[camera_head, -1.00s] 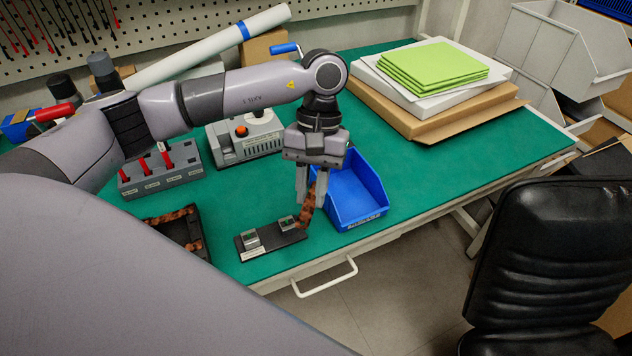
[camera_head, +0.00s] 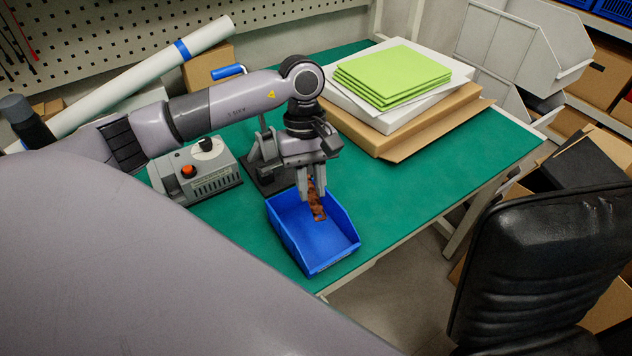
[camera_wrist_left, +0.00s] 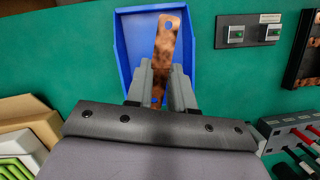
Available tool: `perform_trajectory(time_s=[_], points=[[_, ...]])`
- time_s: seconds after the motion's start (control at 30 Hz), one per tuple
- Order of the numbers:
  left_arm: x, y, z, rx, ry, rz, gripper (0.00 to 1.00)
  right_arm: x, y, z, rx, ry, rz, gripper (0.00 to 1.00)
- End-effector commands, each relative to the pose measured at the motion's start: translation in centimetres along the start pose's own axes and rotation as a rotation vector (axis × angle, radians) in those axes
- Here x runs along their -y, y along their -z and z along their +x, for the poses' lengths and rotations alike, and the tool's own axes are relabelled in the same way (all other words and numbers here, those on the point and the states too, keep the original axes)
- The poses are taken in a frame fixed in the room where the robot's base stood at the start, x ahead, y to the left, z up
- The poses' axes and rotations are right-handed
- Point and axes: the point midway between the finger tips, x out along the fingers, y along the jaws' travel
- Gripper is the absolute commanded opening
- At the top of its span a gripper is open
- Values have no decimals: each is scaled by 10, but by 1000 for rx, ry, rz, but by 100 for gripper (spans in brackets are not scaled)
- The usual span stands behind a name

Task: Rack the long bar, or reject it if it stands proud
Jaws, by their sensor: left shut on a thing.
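My left gripper (camera_head: 312,194) is shut on the long copper bar (camera_head: 317,207) and holds it over the blue bin (camera_head: 328,263). The bar hangs down from the fingers, mottled brown and orange. In the left wrist view the bar (camera_wrist_left: 168,40) runs out between the fingers (camera_wrist_left: 161,72), with a hole near its far end, in front of the blue bin (camera_wrist_left: 128,45). I cannot tell if it touches the bin. A black fixture (camera_wrist_left: 247,40) with two small grey blocks, each with a green spot, lies right of the bin there. My right gripper is not in view.
A dark tray (camera_wrist_left: 298,55) is cut off at the wrist view's right edge, above a grey holder (camera_wrist_left: 272,124) with red-handled tools. A grey device with an orange button (camera_head: 195,172) stands left of the bin. Green sheets (camera_head: 395,75) lie on boxes behind. Green table right of the bin is clear.

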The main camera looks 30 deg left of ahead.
Motion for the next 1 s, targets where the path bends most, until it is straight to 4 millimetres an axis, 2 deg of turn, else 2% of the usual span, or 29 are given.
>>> perform_trajectory(time_s=[0.23,0.6,1.0], points=[[1,3,8,-1,-5,-18,0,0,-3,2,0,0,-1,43],[1,12,39,0,-5,-16,0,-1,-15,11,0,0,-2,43],[1,12,41,-2,-5,-15,0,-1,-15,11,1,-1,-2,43]])
